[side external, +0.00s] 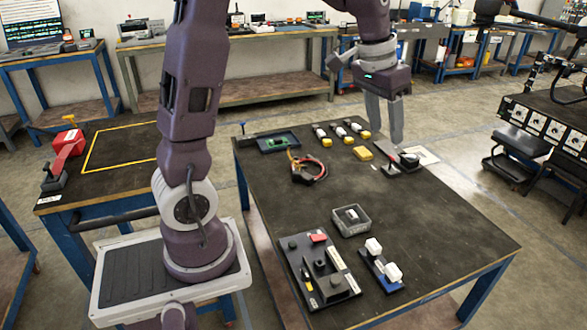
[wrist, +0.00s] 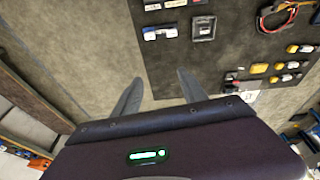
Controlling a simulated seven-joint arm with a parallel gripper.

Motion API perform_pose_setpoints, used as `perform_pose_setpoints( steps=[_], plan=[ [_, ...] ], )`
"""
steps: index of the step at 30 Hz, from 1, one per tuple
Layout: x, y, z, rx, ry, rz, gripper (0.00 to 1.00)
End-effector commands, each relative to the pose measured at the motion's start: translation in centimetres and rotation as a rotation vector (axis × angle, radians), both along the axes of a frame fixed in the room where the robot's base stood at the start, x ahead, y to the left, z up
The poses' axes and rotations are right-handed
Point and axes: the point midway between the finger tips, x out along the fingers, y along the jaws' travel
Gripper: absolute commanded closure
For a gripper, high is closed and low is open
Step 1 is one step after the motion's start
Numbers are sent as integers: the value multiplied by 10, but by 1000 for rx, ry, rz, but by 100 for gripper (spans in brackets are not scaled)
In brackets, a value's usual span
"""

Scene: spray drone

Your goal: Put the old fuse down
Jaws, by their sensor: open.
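My gripper (side external: 386,134) is above the far right part of the dark table, its two grey fingers apart with nothing between them. The wrist view also shows the open fingers (wrist: 160,88) with bare space between them. A small grey open bin (side external: 342,228) stands near the table's middle, with a small pale piece (side external: 352,214) inside that may be the old fuse; I cannot tell for sure. The bin also shows in the wrist view (wrist: 204,38).
A black tool panel (side external: 325,282) lies at the front left. A cable loop (side external: 310,171), a green board in a tray (side external: 278,143) and several yellow-ended pieces (side external: 343,134) are farther back. A dark device (side external: 408,160) is near my fingers. The table's right side is clear.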

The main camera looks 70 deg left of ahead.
Motion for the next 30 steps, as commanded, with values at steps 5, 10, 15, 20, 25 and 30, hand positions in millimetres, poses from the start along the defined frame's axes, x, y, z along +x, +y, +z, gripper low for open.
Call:
perform_pose_setpoints(
  steps=[5, 10, 15, 20, 25, 30],
  plan=[
    [-136, -78, 48, 19, -126, -51, 50],
    [-222, -100, 30, 57, -205, -67, 50],
    [-245, -102, 18, 72, -229, -67, 50],
    [-245, -102, 18, 72, -228, -66, 50],
    [-244, -102, 19, 72, -228, -66, 50],
    [-244, -102, 19, 72, -228, -66, 50]
  ],
)
